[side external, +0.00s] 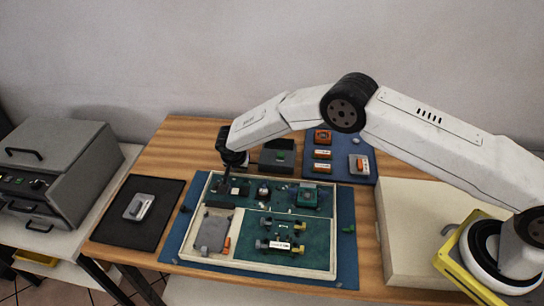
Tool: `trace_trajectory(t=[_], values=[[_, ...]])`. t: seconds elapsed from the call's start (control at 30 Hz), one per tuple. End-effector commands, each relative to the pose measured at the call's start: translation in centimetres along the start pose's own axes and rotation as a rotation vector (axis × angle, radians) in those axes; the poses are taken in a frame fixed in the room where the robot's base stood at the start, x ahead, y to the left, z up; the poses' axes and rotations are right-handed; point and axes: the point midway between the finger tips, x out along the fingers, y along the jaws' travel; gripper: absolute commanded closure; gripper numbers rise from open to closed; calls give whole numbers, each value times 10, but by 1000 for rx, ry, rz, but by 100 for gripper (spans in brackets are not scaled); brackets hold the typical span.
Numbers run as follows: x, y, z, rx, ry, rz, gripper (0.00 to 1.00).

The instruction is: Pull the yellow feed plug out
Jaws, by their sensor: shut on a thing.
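My gripper (226,176) points down at the back left corner of the shallow cream-walled tray (332,235). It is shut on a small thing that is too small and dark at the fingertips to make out.
The tray lies on a blue mat (346,215). A black mat with a grey device (138,207) is at left. A dark box (277,157) and a blue board (366,150) with orange parts stand behind.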

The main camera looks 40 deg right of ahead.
Motion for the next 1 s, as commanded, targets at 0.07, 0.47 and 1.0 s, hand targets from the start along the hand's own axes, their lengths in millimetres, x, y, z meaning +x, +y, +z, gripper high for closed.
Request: trace_trajectory(t=[0.07,0.47,1.0], values=[[0,0,0,0,0,0,100],[0,0,0,0,0,0,100],[7,0,-19,3,2,-1,100]])
